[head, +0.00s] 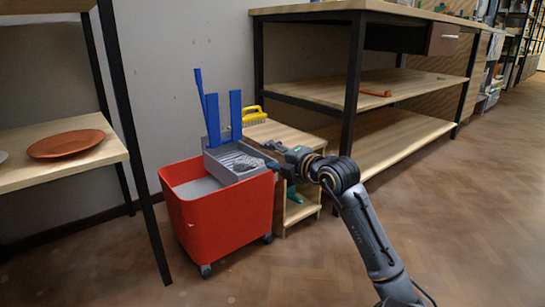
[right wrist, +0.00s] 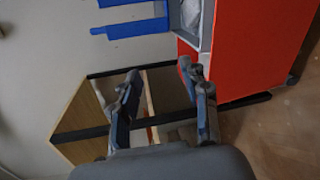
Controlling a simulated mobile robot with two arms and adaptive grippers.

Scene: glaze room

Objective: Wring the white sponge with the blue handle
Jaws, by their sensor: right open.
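The grey wringer (head: 216,166) sits on the right part of the red wheeled bucket (head: 222,222). A whitish, speckled lump, seemingly the sponge (head: 247,163), lies inside it; a white patch also shows in the wringer in the right wrist view (right wrist: 190,14). A thin blue handle (head: 200,97) and two broader blue uprights (head: 236,113) rise behind; I cannot tell which one belongs to the sponge. My right gripper (head: 271,155) is open and empty beside the wringer's right side. In the right wrist view its fingers (right wrist: 160,74) are apart. My left gripper is not in view.
A low wooden shelf unit (head: 297,211) stands right of the bucket, with a yellow brush (head: 253,116) on or behind it. A long workbench (head: 410,82) is beyond. A left shelf (head: 25,170) holds a brown plate (head: 65,144). The floor at the front is clear.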

